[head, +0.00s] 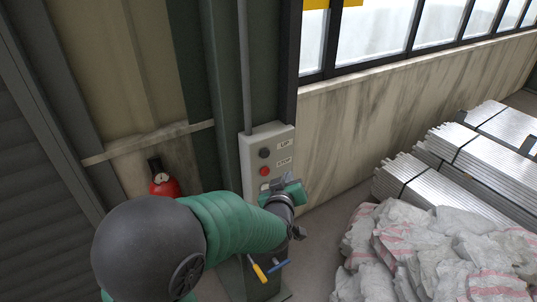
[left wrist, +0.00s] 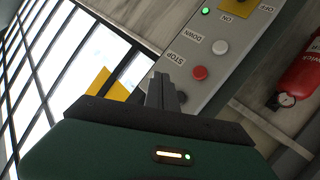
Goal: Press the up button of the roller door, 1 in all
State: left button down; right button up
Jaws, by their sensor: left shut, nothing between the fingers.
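The grey control box (head: 247,160) is on the dark post, with a dark button (head: 264,153) beside the UP label and a red button (head: 264,170) beside STOP below it. A dark button (left wrist: 187,101) shows beside the fingers, partly hidden by the gripper. I cannot tell any contact. My right gripper is not in view.
A red fire extinguisher (head: 164,185) stands left of the post. White sacks (head: 430,250) and stacked metal bars (head: 460,160) lie at the right. A conduit (head: 244,70) runs up above the box. A dark slatted surface (head: 30,190) is at the far left.

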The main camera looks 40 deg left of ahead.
aim_at(265, 153)
pick_arm(q)
jog(key=w+a+b, duration=0.2)
jog(key=a+b, duration=0.1)
jog(key=a, duration=0.4)
jog(key=shift+w+a+r, duration=0.15)
jog(key=shift+w+a, duration=0.15)
jog(key=shift+a, duration=0.1)
jog(key=shift+w+d, duration=0.1)
jog(key=shift+d, duration=0.25)
jog(key=shift+a, duration=0.25)
jog(key=shift+d, duration=0.15)
dwell(0.5)
dwell(0.4)
jog(key=shift+a+r+b, duration=0.1)
jog(key=shift+a+b, duration=0.2)
jog(key=shift+a, duration=0.1)
